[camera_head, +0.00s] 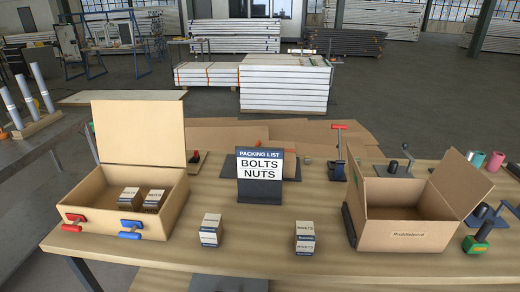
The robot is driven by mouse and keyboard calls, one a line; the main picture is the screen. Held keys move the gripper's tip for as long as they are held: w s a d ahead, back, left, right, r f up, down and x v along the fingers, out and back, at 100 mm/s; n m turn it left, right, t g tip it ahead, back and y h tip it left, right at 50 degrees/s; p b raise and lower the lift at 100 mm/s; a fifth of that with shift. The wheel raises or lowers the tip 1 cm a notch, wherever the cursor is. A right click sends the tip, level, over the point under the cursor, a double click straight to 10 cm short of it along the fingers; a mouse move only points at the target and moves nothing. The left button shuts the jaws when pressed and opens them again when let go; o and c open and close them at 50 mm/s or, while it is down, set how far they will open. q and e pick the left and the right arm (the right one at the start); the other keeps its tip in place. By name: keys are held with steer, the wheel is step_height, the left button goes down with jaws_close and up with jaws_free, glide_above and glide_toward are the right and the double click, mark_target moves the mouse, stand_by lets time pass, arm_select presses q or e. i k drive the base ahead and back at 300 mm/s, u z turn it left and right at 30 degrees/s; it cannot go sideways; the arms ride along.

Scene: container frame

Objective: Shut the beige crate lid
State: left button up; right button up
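The beige crate (118,220) stands at the left of the wooden table. Its beige lid (138,132) is open and stands nearly upright at the back of the crate. Two small labelled boxes lie inside, a left one (130,199) and a right one (154,200). A red handle-like part (73,222) and a blue one (130,229) sit at the crate's front wall. Neither of my grippers is in view.
A packing list sign (259,176) reading bolts and nuts stands mid-table. Two stacks of small boxes, a left one (211,230) and a right one (305,237), stand in front of it. An open cardboard box (400,225) and a green-handled tool (476,243) are at right.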

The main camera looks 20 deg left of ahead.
mark_target(146, 132)
steer(key=k, duration=1)
steer(key=u, duration=2.55)
steer(key=i, duration=3.9)
steer(key=z, duration=0.4)
steer(key=i, duration=0.25)
steer(key=z, duration=1.3)
steer(key=i, duration=2.4)
